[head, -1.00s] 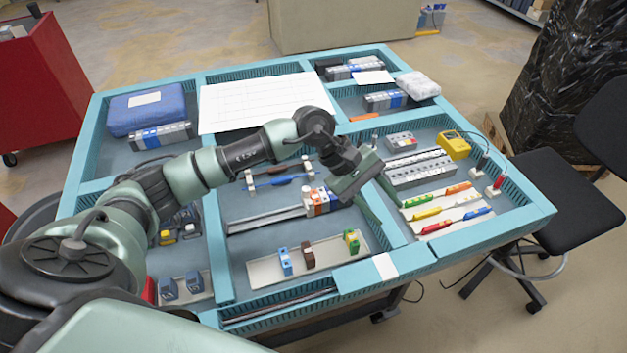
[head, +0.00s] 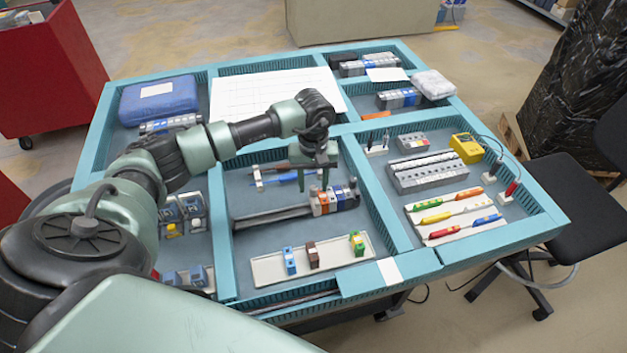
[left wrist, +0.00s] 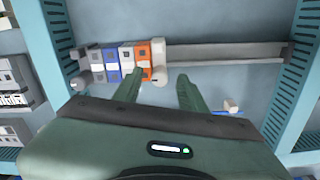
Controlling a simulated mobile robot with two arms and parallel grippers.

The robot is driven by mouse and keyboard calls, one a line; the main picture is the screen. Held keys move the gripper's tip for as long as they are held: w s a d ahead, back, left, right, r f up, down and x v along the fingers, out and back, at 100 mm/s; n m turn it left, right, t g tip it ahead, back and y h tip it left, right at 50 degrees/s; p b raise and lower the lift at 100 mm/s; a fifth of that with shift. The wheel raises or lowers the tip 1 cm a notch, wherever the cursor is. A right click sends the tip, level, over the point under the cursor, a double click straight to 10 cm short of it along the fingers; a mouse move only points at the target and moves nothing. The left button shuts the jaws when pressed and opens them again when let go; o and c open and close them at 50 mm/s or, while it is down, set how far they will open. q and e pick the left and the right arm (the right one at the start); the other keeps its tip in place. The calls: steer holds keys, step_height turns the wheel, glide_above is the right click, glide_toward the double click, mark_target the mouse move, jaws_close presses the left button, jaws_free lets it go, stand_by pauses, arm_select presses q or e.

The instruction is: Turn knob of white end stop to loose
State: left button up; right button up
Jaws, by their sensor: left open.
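The white end stop (left wrist: 158,57) sits on the grey rail (left wrist: 225,54) beside an orange block (left wrist: 144,54). Its small round knob (left wrist: 160,82) faces my gripper in the left wrist view. In the head view the rail (head: 268,217) lies in the middle compartment, and my fingers partly crowd the end stop. My left gripper (head: 321,184) points down over the blocks. In the left wrist view its open, empty fingers (left wrist: 160,76) lie to either side of the knob, the left tip overlapping the orange block's edge. I cannot tell whether they touch anything.
Blue and white blocks (left wrist: 105,65) adjoin the orange one on the rail. A light tray (head: 335,256) with small coloured blocks lies in front.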

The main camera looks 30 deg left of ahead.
arm_select(q)
steer(key=shift+f, duration=0.2)
jaws_close()
